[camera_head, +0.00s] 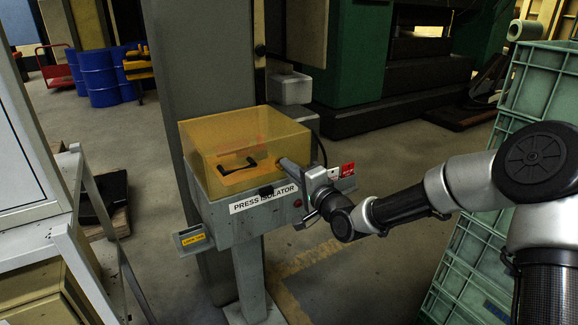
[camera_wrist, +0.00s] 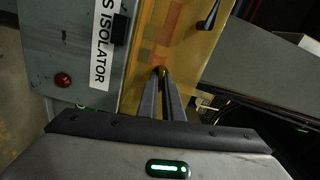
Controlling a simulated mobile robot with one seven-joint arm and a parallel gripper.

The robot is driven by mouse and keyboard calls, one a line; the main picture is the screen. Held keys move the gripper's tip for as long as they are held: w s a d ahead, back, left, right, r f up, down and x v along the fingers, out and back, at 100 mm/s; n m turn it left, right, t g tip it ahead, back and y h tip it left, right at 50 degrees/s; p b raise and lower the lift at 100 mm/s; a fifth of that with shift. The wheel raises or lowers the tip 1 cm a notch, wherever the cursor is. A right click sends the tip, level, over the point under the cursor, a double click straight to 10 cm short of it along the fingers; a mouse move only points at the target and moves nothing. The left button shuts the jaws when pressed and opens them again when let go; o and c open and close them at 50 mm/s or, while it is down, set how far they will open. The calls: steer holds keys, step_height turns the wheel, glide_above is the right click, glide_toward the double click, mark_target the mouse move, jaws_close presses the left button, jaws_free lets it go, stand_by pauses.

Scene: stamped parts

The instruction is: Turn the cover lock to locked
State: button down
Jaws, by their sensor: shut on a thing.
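The press isolator box (camera_head: 222,224) stands on a post and has a clear yellow cover (camera_head: 215,150) over it. A black handle (camera_head: 240,165) shows inside the cover; part of it also shows in the wrist view (camera_wrist: 208,16). My gripper (camera_head: 284,163) reaches the cover's front right side. In the wrist view my gripper (camera_wrist: 161,76) has its fingers close together on a small brass-coloured piece, the cover lock (camera_wrist: 160,69), at the cover's face. The fingers hide most of the lock, so I cannot tell which way it is turned.
A red light or button (camera_wrist: 63,79) is on the box front. A small tray (camera_head: 193,238) hangs at the box's left. Green crates (camera_head: 475,215) are stacked at the right, near my arm. A grey rack (camera_head: 75,235) stands at the left.

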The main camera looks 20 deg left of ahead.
steer(key=shift+m, duration=0.8)
steer(key=shift+f, duration=0.1)
steer(key=c, duration=1.9)
jaws_free()
steer(key=shift+d, duration=0.1)
steer(key=p+v, duration=0.1)
steer(key=v, duration=1.6)
steer(key=shift+s+d+p, duration=0.15)
steer(key=shift+p, duration=0.25)
